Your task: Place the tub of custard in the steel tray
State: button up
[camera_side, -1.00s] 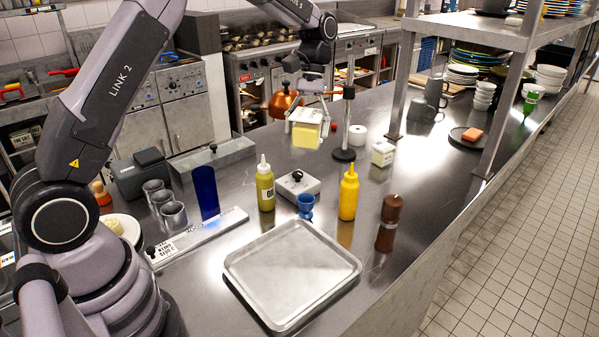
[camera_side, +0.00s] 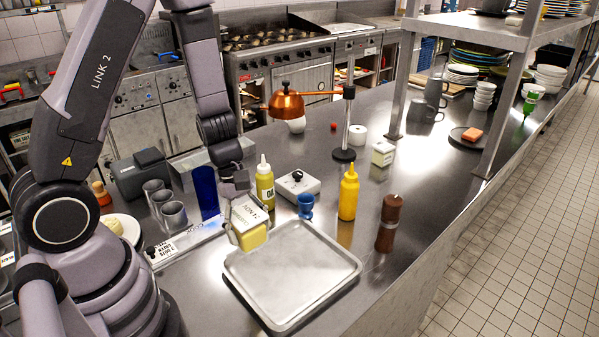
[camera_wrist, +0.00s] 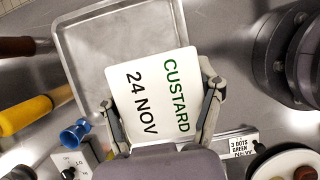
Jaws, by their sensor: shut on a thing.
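The tub of custard (camera_side: 250,222) has a white lid lettered "CUSTARD 24 NOV" and a yellow body. My gripper (camera_side: 246,225) is shut on it, with a finger on each side of the tub (camera_wrist: 155,95) in the wrist view. The steel tray (camera_side: 318,236) lies flat and empty on the counter. The tub hangs at the tray's back left corner in the side view, tilted. In the wrist view the tub covers part of the tray (camera_wrist: 100,35). I cannot tell how high the tub is above the rim.
A blue egg cup (camera_side: 306,206), a yellow bottle (camera_side: 348,194) and an oil bottle (camera_side: 265,186) stand behind the tray. A brown pepper mill (camera_side: 389,222) stands right of it. A blue glass (camera_side: 206,192) and a labelled strip (camera_side: 180,243) are to the left.

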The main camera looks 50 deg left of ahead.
jog(key=w+f, duration=0.3)
jog(key=w, duration=0.1)
jog(key=w+d+f, duration=0.1)
jog(key=w+f, duration=0.2)
jog(key=w, duration=0.1)
jog(key=w+d+f, duration=0.1)
jog(key=w+f, duration=0.2)
jog(key=w, duration=0.1)
jog(key=shift+w+d+f, duration=0.1)
jog(key=shift+w+d, duration=0.1)
jog(key=shift+w, duration=0.15)
jog(key=shift+w+f, duration=0.2)
jog(key=shift+f, duration=0.8)
jog(key=shift+w+f, duration=0.2)
jog(key=shift+f, duration=0.75)
jog(key=o, duration=1.3)
jog(key=shift+c, duration=0.2)
